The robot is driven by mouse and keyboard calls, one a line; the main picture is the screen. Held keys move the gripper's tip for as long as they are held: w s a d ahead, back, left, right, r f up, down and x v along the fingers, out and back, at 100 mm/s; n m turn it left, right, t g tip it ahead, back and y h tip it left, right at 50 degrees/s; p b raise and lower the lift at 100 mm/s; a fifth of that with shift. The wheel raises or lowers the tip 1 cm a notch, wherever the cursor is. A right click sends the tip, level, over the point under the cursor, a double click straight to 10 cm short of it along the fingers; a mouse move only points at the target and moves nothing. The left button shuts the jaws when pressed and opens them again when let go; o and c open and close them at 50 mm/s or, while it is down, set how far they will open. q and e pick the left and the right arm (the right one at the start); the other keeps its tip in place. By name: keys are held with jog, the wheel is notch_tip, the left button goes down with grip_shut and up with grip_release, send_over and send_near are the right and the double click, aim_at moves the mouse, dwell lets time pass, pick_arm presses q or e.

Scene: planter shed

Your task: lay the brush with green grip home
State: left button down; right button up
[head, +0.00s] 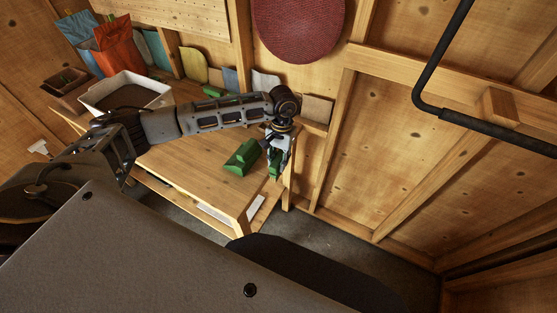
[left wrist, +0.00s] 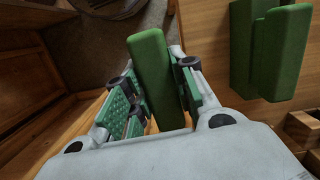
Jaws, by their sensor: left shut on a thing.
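My left gripper (head: 277,160) is over the right end of the wooden bench and is shut on a long green grip, taken to be the brush with green grip (left wrist: 152,70). In the left wrist view the grip stands between the two green-padded fingers (left wrist: 155,97). The brush's bristles cannot be made out. A green block-like piece with a raised part (head: 241,158) lies on the bench just left of the gripper; it also shows in the left wrist view (left wrist: 282,52), apart from the held grip. My right gripper is not in view.
The wooden bench (head: 195,175) is bare at its front middle. A white tub with dark contents (head: 88,97), an orange bag (head: 118,48) and several coloured packets stand at the back. A wooden wall with studs (head: 335,130) rises close to the bench's right end.

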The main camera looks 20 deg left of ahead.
pick_arm(q)
jog(key=shift+r+p, duration=0.35)
jog(key=shift+r, duration=0.3)
jog(key=shift+d+r, duration=0.1)
jog(key=shift+d, duration=0.1)
jog(key=s+d+r+m, duration=0.1)
jog(key=s+d+m, duration=0.1)
jog(key=d, duration=1.2)
jog(key=w+a+r+n+t+h, duration=0.1)
jog(key=w+a+r+n, duration=0.15)
jog(key=r+n, duration=0.4)
jog(key=w+a+r+n+h, duration=0.1)
jog(key=w+a+r+n, duration=0.2)
jog(key=n, duration=0.7)
jog(key=w+a+n, duration=0.2)
jog(key=a, duration=1.9)
jog(key=shift+f+n+t, duration=0.35)
jog(key=shift+t, duration=0.05)
